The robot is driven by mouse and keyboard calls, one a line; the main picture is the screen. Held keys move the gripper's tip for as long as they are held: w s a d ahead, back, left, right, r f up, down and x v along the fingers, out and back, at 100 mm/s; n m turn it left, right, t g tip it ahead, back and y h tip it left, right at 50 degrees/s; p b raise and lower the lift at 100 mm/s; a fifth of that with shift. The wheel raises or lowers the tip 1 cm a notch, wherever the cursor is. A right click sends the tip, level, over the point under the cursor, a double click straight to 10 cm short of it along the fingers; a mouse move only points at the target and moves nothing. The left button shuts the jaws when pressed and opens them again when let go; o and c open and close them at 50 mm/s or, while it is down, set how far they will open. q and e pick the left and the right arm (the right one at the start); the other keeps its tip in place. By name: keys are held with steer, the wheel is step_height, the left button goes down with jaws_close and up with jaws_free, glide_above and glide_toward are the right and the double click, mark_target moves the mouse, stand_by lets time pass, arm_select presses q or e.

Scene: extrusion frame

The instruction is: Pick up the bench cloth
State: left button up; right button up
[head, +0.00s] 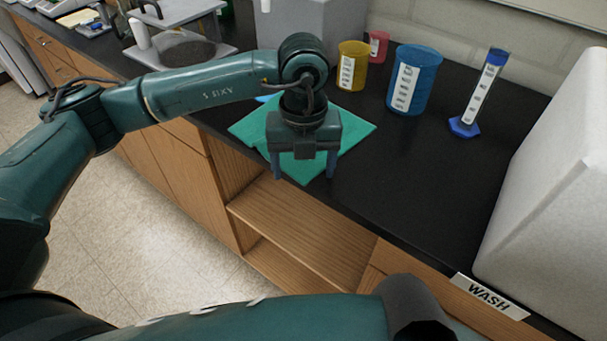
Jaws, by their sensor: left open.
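The bench cloth (347,126) is a flat teal-green cloth on the black bench top, near its front edge. My left gripper (303,174) is above the cloth, pointing down, with its two fingers apart and nothing seen between them. The gripper and wrist hide the middle of the cloth. I cannot tell whether the fingertips touch it. My right arm crosses the bottom of the head view, but its gripper is not visible.
Behind the cloth stand a yellow beaker (352,66), a red beaker (377,46), a blue beaker (413,80) and a blue-based cylinder (478,95). A grey box (310,28) is at the back. A white block (555,190) fills the right. Open wooden shelves (290,222) lie below the edge.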

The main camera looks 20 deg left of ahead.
arm_select(q)
steer(key=shift+f, duration=0.1)
steer(key=shift+f, duration=0.15)
steer(key=shift+c, duration=1.2)
steer(key=shift+c, duration=0.3)
steer(key=c, duration=0.7)
steer(key=c, duration=0.4)
